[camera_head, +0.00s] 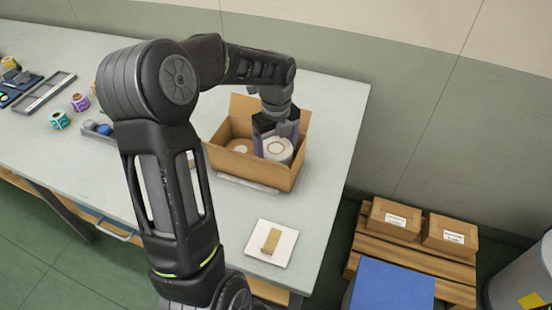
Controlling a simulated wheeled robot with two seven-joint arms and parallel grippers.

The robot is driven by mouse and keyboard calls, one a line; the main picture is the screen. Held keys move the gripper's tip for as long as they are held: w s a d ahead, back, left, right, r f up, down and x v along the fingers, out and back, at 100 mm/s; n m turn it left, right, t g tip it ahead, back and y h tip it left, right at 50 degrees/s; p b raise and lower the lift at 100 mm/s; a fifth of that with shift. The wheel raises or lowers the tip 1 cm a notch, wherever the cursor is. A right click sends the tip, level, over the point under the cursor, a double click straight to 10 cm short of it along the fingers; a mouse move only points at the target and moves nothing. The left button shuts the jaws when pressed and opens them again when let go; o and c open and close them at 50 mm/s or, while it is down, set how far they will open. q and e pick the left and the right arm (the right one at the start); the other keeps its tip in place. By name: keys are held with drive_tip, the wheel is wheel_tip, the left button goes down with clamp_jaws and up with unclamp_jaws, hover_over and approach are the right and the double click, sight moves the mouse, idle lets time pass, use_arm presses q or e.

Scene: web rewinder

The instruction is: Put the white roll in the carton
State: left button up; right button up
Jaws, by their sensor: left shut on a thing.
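An open brown carton (251,173) stands on the light grey table, toward its right end. A white roll (279,149) is inside the carton's right part. My left gripper (276,140) reaches down into the carton from above and is shut on the white roll; its fingers partly hide the roll. Another pale round thing (240,149) shows in the carton's left part. Whether the held roll touches the carton floor cannot be told. My right gripper is not in view.
A white square plate with a tan block (271,242) lies in front of the carton. Small coloured spools (80,102) and trays (45,92) are at the left. Boxes on a pallet (395,219) stand beyond the table's right edge, near a blue-topped thing (392,285).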

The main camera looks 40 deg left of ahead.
sight(276, 148)
use_arm(q)
drive_tip(key=shift+f, duration=0.1)
drive_tip(key=shift+f, duration=2.15)
drive_tip(key=shift+f, duration=0.1)
drive_tip(key=shift+f, duration=0.15)
drive_tip(key=o, duration=1.3)
drive_tip(key=shift+r, duration=0.2)
wheel_tip(276, 148, up, 12)
drive_tip(key=shift+r, duration=0.1)
